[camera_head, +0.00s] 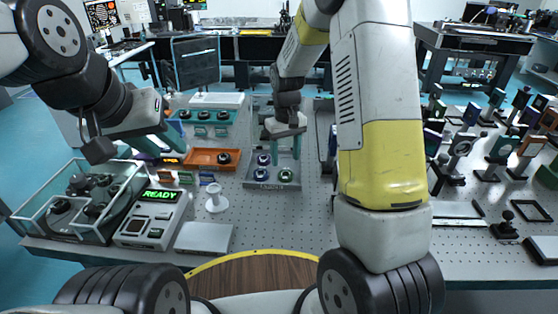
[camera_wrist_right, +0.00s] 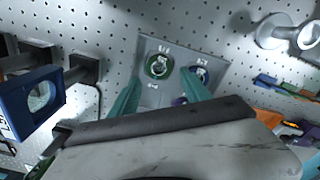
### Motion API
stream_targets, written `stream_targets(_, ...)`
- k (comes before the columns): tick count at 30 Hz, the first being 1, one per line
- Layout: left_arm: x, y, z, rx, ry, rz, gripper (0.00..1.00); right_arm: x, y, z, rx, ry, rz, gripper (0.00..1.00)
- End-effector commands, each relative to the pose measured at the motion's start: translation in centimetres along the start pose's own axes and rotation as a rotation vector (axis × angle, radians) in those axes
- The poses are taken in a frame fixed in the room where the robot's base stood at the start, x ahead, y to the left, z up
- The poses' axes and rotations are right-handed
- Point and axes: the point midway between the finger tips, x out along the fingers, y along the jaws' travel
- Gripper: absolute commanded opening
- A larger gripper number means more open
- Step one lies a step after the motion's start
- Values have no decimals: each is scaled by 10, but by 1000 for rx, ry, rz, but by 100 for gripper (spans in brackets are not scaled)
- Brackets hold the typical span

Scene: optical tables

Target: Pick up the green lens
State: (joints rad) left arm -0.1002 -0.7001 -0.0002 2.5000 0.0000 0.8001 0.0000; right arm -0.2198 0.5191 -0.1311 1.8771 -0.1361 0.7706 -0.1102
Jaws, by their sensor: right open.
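The green lens (camera_head: 286,175) sits in the front right spot of a small grey tray (camera_head: 258,186). In the right wrist view the green lens (camera_wrist_right: 158,66) is a dark green ring, ahead of and between my fingertips. My right gripper (camera_head: 287,152) is open, above the tray, apart from the lens; its teal fingers also show in the wrist view (camera_wrist_right: 160,92). Other lenses share the tray: one with a purplish ring (camera_head: 263,160) and one beside the green lens (camera_wrist_right: 199,72). My left gripper (camera_head: 160,138) is at the left, its finger opening unclear.
An orange tray (camera_head: 204,166) lies left of the grey tray. A white stand (camera_head: 214,198), a READY device (camera_head: 152,218) and a glass-walled bin (camera_head: 45,222) are further left. Mounted optics (camera_head: 460,146) crowd the right. Bare perforated tabletop (camera_head: 285,225) lies in front.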

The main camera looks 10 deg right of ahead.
Motion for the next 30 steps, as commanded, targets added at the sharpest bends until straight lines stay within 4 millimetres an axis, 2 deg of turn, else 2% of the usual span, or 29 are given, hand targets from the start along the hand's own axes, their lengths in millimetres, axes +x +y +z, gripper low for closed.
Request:
stream_targets(12, 0, 0, 0, 0, 0, 0, 36, 56, 2, 2, 2, -3, 0, 55)
stream_targets(16, 0, 0, 0, 0, 0, 0, 36, 64, 2, 1, 2, -1, 0, 55)
stream_targets(22, 0, 0, 0, 0, 0, 0, 36, 65, 2, 1, 2, 0, 0, 55)
stream_targets(23, 0, 0, 0, 0, 0, 0, 36, 65, 2, 1, 2, 0, 0, 52)
stream_targets(30, 0, 0, 0, 0, 0, 0, 36, 64, 2, 1, 2, 0, 0, 4)
